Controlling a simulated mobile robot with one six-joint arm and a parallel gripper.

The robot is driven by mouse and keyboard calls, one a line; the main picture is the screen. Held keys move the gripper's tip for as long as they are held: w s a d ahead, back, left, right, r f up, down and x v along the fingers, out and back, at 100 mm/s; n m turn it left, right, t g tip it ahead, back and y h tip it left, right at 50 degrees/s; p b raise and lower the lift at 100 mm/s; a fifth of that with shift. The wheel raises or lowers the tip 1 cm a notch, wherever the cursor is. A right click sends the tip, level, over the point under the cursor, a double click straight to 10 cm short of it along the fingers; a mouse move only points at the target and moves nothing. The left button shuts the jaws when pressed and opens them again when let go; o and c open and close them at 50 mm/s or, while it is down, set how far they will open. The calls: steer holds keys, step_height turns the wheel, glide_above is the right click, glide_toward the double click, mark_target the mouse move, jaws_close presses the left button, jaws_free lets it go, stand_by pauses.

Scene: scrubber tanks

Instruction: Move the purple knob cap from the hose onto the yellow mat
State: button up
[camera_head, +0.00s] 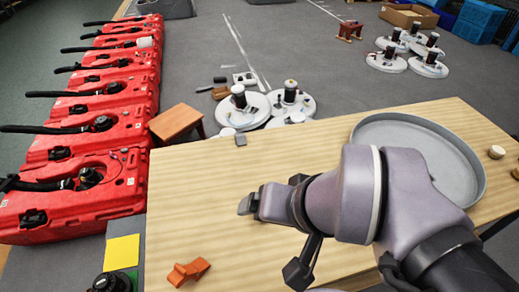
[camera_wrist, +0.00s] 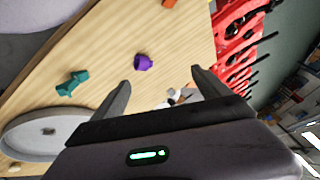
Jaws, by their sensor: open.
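The purple knob cap (camera_wrist: 143,63) sits on the bare wood of the table in the wrist view, with no hose visible under it. It does not show in the head view, where my arm covers part of the table. The yellow mat (camera_head: 122,251) is a small flat square at the lower left of the head view, beside the table's left edge; it looks empty. My gripper (camera_head: 246,204) is over the middle of the table. In the wrist view my gripper (camera_wrist: 160,77) is open and empty, with the cap beyond the fingertips.
A teal piece (camera_wrist: 72,83) lies near the tray in the wrist view. Red tanks (camera_head: 90,140) with black hoses line the left.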

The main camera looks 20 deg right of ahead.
steer(key=w+d+f+n+g+h+p, duration=0.15)
steer(key=w+f+n, duration=0.25)
steer(key=w, duration=0.5)
steer(key=w+d+f+n+g+p, duration=0.1)
steer(key=w+f+n+g+p, duration=0.25)
steer(key=w, duration=0.55)
steer(key=w+f+n+b, duration=0.1)
steer(key=f, duration=0.6)
steer(key=w+f+n+b, duration=0.1)
steer(key=w+f+b, duration=0.1)
steer(key=f, duration=0.5)
steer(key=w+f+n+b, duration=0.1)
steer(key=f+n, duration=0.1)
steer(key=f, duration=0.5)
steer(key=shift+w+d+g+h, duration=0.25)
steer(key=shift+w+d+g, duration=0.1)
steer(key=shift+d+g, duration=0.05)
steer(key=f+b, duration=0.1)
steer(key=f, duration=0.1)
steer(key=f+b, duration=0.1)
steer(key=f, duration=0.1)
steer(key=f+b, duration=0.1)
steer(key=f, duration=0.1)
steer(key=shift+w+d, duration=0.25)
steer(key=shift+d, duration=0.05)
steer(key=shift+r, duration=0.2)
steer(key=c, duration=1.6)
